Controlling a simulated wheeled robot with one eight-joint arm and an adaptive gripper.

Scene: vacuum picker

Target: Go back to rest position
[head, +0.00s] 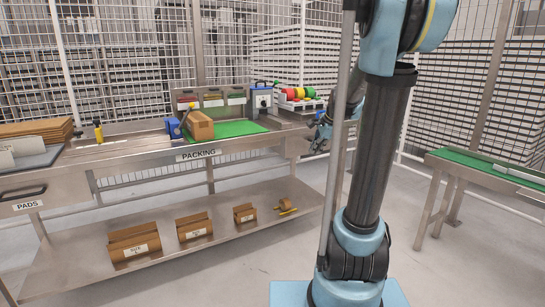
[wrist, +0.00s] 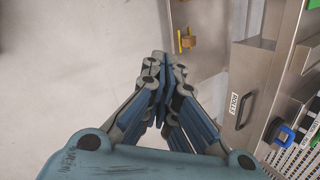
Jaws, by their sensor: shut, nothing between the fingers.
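My gripper (wrist: 165,62) is shut and empty in the wrist view, its blue-padded fingers together above bare floor. In the head view my gripper (head: 320,140) shows small and partly hidden beside my arm, off the right end of the packing bench. The packing bench (head: 130,148) is steel and stands to the left.
A drawer (wrist: 245,95) faces my gripper's right side. A green-topped conveyor (head: 480,166) stands at the right. Open floor (head: 230,265) lies in front.

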